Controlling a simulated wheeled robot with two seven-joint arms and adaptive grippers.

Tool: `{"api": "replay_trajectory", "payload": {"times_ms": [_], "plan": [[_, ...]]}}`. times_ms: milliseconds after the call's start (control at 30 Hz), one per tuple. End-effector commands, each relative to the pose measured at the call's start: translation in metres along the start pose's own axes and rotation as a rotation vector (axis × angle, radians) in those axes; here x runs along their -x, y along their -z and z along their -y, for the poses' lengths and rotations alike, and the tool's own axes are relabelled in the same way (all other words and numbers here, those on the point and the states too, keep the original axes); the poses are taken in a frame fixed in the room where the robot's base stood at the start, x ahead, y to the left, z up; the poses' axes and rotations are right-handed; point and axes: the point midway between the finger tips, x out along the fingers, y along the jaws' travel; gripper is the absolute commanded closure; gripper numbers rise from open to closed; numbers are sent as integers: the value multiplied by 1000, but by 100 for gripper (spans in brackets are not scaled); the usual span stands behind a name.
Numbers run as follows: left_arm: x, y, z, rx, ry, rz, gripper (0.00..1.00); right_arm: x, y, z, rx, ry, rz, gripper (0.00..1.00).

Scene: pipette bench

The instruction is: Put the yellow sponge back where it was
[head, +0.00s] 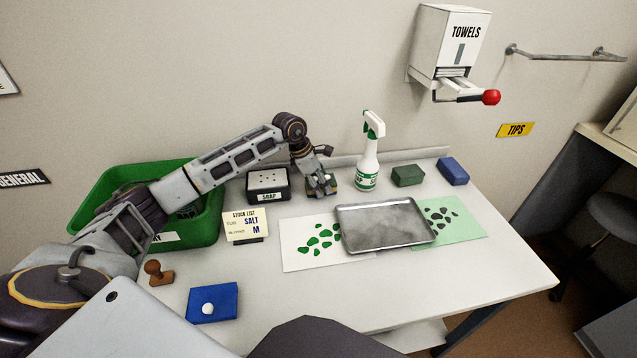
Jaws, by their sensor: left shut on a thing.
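My left gripper (321,188) reaches down at the back of the bench, between the black soap box (268,183) and the spray bottle (368,155). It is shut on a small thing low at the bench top. The fingers hide most of that thing, and I cannot make out its colour or whether it touches the bench. No yellow sponge shows plainly anywhere. A dark green sponge-like block (408,175) and a blue one (453,171) stand to the right of the bottle. My right gripper is not in view.
A metal tray (385,227) lies across a white sheet (300,262) and a pale green sheet (470,222) with printed blobs. A green bin (105,190), a stock list card (245,225), a brown stamp (158,273) and a blue block (212,302) are to the left. The front right is clear.

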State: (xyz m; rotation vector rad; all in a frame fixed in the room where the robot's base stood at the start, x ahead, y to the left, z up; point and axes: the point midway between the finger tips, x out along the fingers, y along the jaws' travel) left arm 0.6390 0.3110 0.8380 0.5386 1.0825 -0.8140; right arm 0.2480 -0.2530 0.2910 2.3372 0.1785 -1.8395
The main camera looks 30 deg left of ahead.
Motion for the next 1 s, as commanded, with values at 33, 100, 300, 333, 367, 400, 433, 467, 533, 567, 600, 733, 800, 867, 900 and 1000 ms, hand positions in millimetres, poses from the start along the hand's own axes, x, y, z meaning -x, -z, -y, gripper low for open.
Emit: {"api": "replay_trajectory", "payload": {"times_ms": [33,100,300,333,367,400,433,467,533,567,600,733,800,867,900,1000], "plan": [[0,0,0,0,0,1,74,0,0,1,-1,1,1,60],[1,0,0,0,0,1,74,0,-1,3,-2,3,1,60],[-1,0,0,0,0,0,74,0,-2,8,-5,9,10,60],[-2,1,0,0,0,0,74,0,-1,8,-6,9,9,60],[-2,1,0,0,0,0,74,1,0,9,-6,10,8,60],[-2,1,0,0,0,0,74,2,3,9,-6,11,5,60],[-2,1,0,0,0,0,74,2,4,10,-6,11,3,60],[-3,1,0,0,0,0,74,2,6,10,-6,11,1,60],[-3,1,0,0,0,0,40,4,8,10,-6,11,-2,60],[-2,1,0,0,0,0,37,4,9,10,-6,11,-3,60],[-2,1,0,0,0,0,31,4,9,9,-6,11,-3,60],[-2,1,0,0,0,0,25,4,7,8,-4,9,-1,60],[-2,1,0,0,0,0,25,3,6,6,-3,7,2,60],[-2,1,0,0,0,0,25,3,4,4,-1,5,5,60],[-2,1,0,0,0,0,25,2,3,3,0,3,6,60],[-2,1,0,0,0,0,25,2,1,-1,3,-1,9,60]]}}
